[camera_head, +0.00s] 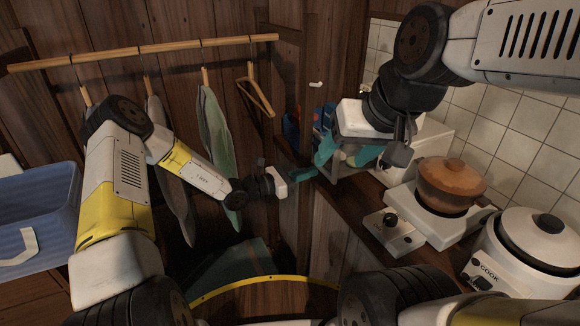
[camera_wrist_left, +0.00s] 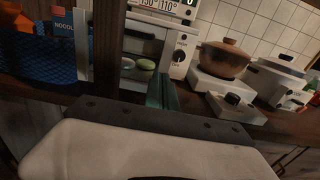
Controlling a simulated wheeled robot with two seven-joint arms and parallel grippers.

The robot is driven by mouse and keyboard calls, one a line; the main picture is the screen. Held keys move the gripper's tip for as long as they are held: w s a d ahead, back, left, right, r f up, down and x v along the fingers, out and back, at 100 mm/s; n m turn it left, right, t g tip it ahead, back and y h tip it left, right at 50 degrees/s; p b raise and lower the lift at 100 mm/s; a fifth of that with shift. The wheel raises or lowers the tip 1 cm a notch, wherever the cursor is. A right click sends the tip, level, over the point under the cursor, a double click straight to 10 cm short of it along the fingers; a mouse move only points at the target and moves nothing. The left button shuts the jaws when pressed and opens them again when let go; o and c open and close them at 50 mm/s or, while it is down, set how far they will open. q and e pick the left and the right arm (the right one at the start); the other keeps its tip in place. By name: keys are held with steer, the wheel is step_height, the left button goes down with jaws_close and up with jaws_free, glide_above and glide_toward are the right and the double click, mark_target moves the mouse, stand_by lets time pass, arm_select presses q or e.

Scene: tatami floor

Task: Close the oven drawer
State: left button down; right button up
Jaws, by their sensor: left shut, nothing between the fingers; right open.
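The oven (camera_head: 432,141) is a white box on the counter at the right, largely hidden behind my right arm in the head view. In the left wrist view its control panel with a knob (camera_wrist_left: 181,50) shows, along with its front, where small round food items (camera_wrist_left: 146,64) are visible inside. How far the drawer is out I cannot tell. My left gripper (camera_head: 304,174) is shut and empty, its teal fingers (camera_wrist_left: 161,92) pointing at the oven front; contact is unclear. My right gripper (camera_head: 348,152) is open, with its teal fingers in front of the oven.
A brown pot (camera_head: 450,184) sits on a white stove (camera_head: 403,236), with a rice cooker (camera_head: 524,246) beside it. A blue basket (camera_wrist_left: 45,62) with a noodle packet (camera_wrist_left: 62,28) stands left of the oven. Clothes hang from a wooden rail (camera_head: 140,50) at the left.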

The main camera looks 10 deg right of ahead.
mark_target(332, 166)
arm_select(q)
steer(key=x, duration=0.6)
steer(key=shift+d, duration=0.1)
